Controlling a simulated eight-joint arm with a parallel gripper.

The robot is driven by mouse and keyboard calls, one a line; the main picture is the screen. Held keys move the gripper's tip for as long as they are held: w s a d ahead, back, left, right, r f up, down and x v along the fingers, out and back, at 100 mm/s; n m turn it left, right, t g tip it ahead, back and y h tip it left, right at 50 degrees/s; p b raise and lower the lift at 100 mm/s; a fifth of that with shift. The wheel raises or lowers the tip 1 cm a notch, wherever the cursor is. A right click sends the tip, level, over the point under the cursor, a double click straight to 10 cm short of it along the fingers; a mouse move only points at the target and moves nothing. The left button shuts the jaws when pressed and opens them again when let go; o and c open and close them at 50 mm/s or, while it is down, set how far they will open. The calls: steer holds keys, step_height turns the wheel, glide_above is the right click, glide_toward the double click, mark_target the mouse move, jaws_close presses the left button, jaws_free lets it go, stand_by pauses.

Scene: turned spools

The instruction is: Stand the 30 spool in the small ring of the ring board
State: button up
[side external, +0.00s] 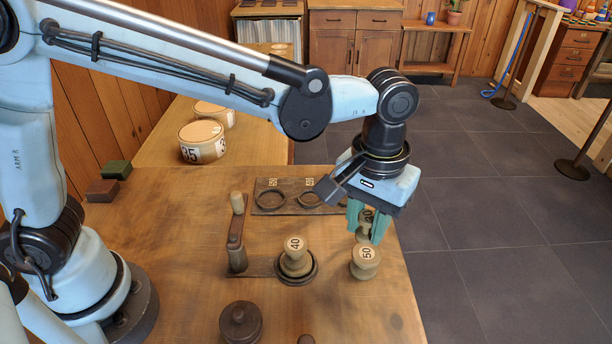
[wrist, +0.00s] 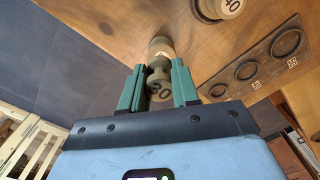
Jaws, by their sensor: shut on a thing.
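My gripper (side external: 367,225) is shut on the 30 spool (wrist: 160,88), a pale turned wooden spool. The ring board (side external: 290,208) is a dark plank at the back of the table, left of my gripper. Its small ring (wrist: 218,90) is the one nearest the fingers in the wrist view; my gripper mostly hides that end in the side view.
The 40 spool (side external: 295,258) stands on a round dark base beside an upright wooden post (side external: 237,235). A dark knobbed round piece (side external: 240,323) is at the front. The table's right edge is close to my gripper.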

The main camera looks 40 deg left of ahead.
steer(key=w+a+n, duration=0.3)
steer(key=w+a, duration=0.3)
steer(key=w, duration=0.2)
steer(key=n, duration=0.2)
glide_toward(345, 200)
steer(key=shift+f, duration=2.45)
steer(key=shift+f, duration=0.6)
steer(key=o, duration=1.1)
steer(key=shift+r, duration=4.25)
